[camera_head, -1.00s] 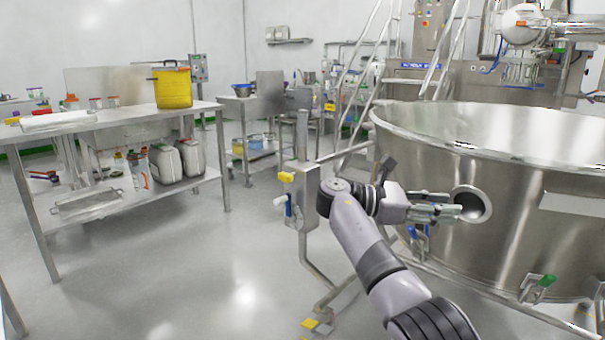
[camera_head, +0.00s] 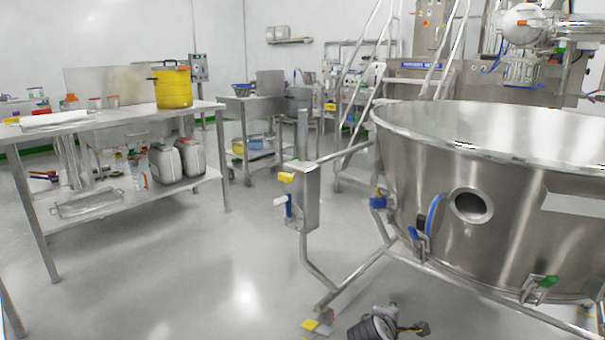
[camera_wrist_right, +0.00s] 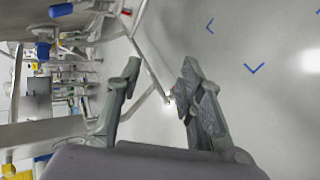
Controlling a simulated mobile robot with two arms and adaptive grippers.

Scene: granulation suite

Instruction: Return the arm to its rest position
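My right arm shows only as a dark and grey wrist part at the bottom edge of the head view, low in front of the large steel vessel (camera_head: 420,160). Floor and a steel frame tube show beyond the fingers. My left gripper is in neither view.
The vessel's round port (camera_head: 471,205), blue-handled valve (camera_head: 434,215) and frame legs stand close to my right arm. A control box (camera_head: 305,195) on a post is left of it. A steel table (camera_head: 130,121) with a yellow bucket (camera_head: 173,87) stands left. Open floor lies between.

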